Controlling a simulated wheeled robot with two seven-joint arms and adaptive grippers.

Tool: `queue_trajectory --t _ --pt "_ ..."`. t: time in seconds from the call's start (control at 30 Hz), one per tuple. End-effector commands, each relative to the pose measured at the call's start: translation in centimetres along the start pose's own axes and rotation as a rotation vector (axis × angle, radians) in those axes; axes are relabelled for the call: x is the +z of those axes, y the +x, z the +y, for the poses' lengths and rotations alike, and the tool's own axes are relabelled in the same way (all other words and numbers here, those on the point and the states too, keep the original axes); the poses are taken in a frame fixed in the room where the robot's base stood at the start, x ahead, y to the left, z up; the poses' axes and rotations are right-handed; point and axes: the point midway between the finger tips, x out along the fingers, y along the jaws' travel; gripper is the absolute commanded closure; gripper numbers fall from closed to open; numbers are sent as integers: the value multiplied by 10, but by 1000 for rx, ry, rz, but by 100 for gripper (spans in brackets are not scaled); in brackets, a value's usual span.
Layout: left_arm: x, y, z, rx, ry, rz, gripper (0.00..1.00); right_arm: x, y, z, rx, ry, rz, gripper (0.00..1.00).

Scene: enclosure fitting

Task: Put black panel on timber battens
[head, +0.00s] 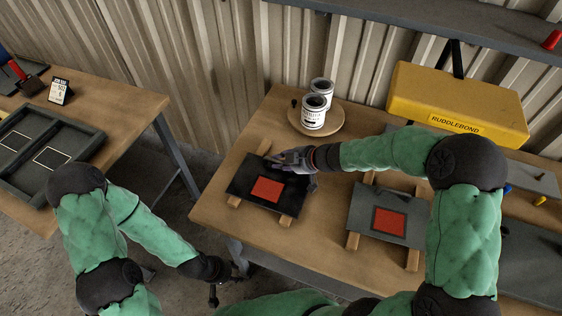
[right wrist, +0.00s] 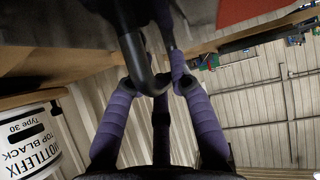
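The black panel (head: 245,176), with a red square (head: 267,190) on it, is over two timber battens (head: 286,220) on the left part of the right-hand table. Batten ends show past its edges; I cannot tell whether it touches them. My right gripper (head: 277,160) is at the panel's far edge. In the right wrist view its purple fingers (right wrist: 158,85) close around a bent black handle (right wrist: 134,58), beside the dark panel underside. My left gripper (head: 228,284) hangs low beside the table, with its small fingers apart and empty.
A grey panel (head: 360,214) with a red square lies on other battens to the right. Two white tins (head: 313,112) stand on a round board behind. A yellow case (head: 450,98) is at the back right. The left table holds a dark frame (head: 88,145).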

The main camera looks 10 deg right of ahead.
Motion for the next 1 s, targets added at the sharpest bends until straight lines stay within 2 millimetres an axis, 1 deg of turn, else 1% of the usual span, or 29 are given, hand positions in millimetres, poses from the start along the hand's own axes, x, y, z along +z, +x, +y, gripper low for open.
queue_trajectory --t 0.03,0.07,0.4,0.53,0.67,0.9,1.0 --pt "0 0 0 0 0 0 60 0 0 0 0 0 1 60" --pt "0 0 0 0 0 0 60 0 0 0 0 0 1 56" --pt "0 0 0 0 0 0 60 0 0 0 -1 1 0 56" --pt "0 -4 2 0 0 0 60 0 -8 0 0 1 -1 56" --pt "0 -14 5 0 0 0 60 -2 -28 2 3 1 -1 56" --pt "1 -35 12 0 0 0 60 -3 -77 2 3 3 0 56" --pt "2 -41 15 0 0 0 60 -2 -94 1 3 3 -1 56"
